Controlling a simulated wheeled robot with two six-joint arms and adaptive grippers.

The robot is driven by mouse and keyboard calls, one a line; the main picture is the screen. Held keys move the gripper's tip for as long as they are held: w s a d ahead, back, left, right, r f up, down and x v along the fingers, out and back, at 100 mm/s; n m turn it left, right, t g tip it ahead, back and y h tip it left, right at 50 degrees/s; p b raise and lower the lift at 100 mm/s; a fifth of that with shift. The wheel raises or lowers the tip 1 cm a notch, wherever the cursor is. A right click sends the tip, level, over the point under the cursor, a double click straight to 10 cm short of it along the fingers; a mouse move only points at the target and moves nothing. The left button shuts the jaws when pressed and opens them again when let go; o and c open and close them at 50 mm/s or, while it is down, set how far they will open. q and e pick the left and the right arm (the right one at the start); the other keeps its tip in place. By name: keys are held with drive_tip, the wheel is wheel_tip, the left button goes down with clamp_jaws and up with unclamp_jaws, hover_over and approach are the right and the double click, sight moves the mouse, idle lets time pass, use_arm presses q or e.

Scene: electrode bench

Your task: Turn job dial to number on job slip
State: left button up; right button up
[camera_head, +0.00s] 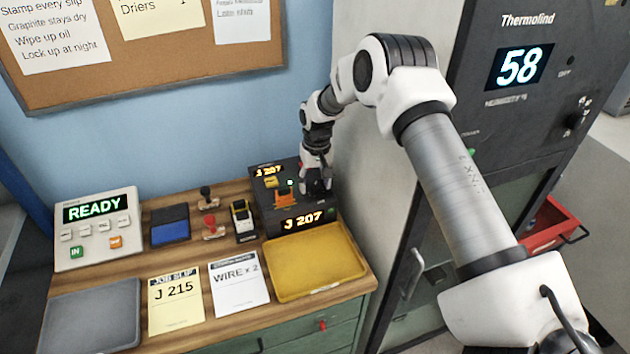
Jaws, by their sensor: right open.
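The yellow job slip (176,301) lies flat at the front of the bench and reads J 215. The black box (268,222) at the back right shows J 207 in glowing orange figures on its front and a smaller J 207 at its upper left. An orange part and a small green light show on its top. My right gripper (316,188) is open, pointing down over the right part of this box. The dial is not clearly seen; the gripper covers that part, and I cannot tell whether it touches anything. My left gripper is out of view.
A yellow tray (316,262) lies in front of the box, beside a white WIRE x 2 sheet (238,283). Stamps, a blue pad (170,226) and a READY panel (97,228) stand left. A tall dark cabinet (480,110) showing 58 stands right.

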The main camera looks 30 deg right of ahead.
drive_tip(key=shift+s+r, duration=0.15)
drive_tip(key=shift+s, duration=0.1)
clamp_jaws()
drive_tip(key=shift+m, duration=0.4)
drive_tip(key=shift+a+m+p, duration=0.1)
drive_tip(key=shift+m+p, duration=0.45)
drive_tip(key=shift+m, duration=1.85)
